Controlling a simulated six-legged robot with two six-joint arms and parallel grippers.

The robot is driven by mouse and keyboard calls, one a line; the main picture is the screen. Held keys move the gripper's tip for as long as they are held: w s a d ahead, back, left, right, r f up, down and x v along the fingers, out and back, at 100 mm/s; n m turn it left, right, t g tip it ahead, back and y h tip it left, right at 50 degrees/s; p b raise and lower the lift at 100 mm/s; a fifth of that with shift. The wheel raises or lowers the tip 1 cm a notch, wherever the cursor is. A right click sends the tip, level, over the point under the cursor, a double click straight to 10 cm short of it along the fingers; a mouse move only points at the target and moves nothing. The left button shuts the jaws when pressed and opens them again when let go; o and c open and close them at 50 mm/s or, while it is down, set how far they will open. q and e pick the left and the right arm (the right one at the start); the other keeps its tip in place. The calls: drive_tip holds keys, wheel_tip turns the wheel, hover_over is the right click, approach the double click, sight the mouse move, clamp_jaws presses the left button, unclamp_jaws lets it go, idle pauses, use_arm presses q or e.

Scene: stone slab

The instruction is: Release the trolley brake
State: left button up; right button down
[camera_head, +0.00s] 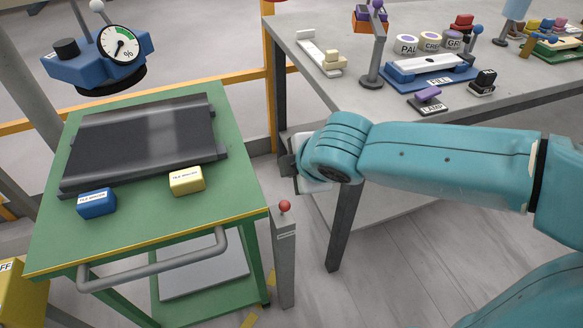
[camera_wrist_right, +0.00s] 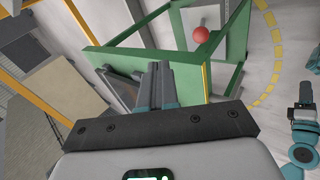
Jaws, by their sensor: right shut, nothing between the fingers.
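The green trolley (camera_head: 238,150) stands at the left in the head view, with a grey push handle on its near side. A grey post (camera_head: 285,262) with a small label and a red ball knob (camera_head: 285,206) rises beside its near right corner. The knob also shows in the right wrist view (camera_wrist_right: 201,34), beyond the fingers and to their right. My right gripper (camera_head: 286,165) is shut and empty, beside the trolley's right edge, behind and above the knob and apart from it. Its closed fingers (camera_wrist_right: 157,82) show in the right wrist view. My left gripper is not in view.
A dark stone slab (camera_head: 140,140) lies on the trolley, with a blue block (camera_head: 96,203) and a yellow block (camera_head: 187,181) near it. A blue gauge device (camera_head: 95,62) is above its far end. A grey workbench (camera_head: 310,75) with several items stands behind my right arm.

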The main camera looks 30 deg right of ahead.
drive_tip(key=p+v, duration=0.1)
drive_tip(key=v, duration=0.4)
drive_tip(key=shift+w+r, duration=0.15)
idle(0.4)
